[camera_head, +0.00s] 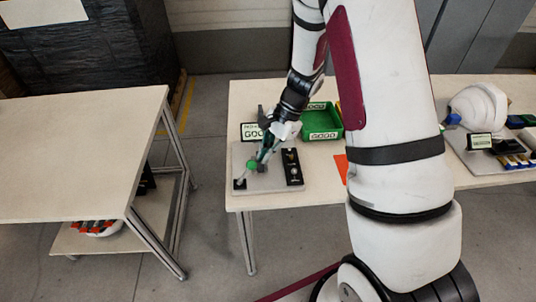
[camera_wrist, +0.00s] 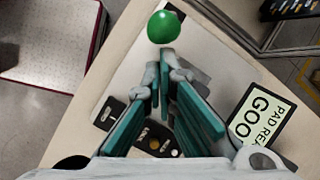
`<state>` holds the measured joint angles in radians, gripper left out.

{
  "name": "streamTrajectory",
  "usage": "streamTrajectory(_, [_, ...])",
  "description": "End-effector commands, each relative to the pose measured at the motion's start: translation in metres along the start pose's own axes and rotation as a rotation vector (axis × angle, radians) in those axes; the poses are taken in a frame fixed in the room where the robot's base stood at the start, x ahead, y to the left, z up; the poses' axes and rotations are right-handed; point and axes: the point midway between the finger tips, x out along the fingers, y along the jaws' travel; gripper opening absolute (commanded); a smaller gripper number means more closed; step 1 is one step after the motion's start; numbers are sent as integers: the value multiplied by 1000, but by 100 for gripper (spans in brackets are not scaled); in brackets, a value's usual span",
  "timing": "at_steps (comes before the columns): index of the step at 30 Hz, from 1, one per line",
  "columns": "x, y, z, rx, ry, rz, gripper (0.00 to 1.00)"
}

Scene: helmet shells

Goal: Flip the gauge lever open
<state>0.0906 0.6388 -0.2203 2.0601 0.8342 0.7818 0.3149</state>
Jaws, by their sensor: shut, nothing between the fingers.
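A lever with a green ball knob (camera_head: 252,164) stands on a light grey plate (camera_head: 262,187) at the left end of the far table. In the wrist view the green knob (camera_wrist: 167,27) shows just beyond my fingertips; I cannot tell whether they touch it. My gripper (camera_head: 263,158) points down over the plate, close to the knob's right side. In the wrist view the gripper's (camera_wrist: 167,58) teal-padded fingers meet at the tips, with nothing between them. The lever's arm and pivot are mostly hidden or too small to make out.
A black panel (camera_head: 292,167) with round parts lies on the plate's right side. A display reading GOO (camera_wrist: 262,116) stands behind the plate. A green bin (camera_head: 323,116) is behind to the right. A white helmet shell (camera_head: 478,108) sits far right. The left table (camera_head: 70,150) is bare on top.

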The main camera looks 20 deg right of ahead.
Motion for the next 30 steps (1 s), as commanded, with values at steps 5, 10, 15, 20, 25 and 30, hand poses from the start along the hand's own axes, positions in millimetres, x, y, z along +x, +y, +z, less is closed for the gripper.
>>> streamTrajectory(5, [-1,-1,2,2,19,12,0])
streamTrajectory(10, [-2,-3,5,6,41,26,0])
streamTrajectory(15, [-3,-4,8,8,67,42,0])
streamTrajectory(20, [-5,-8,15,13,111,71,0])
streamTrajectory(25, [-6,-14,27,22,195,126,0])
streamTrajectory(30, [-6,-23,42,37,318,202,0])
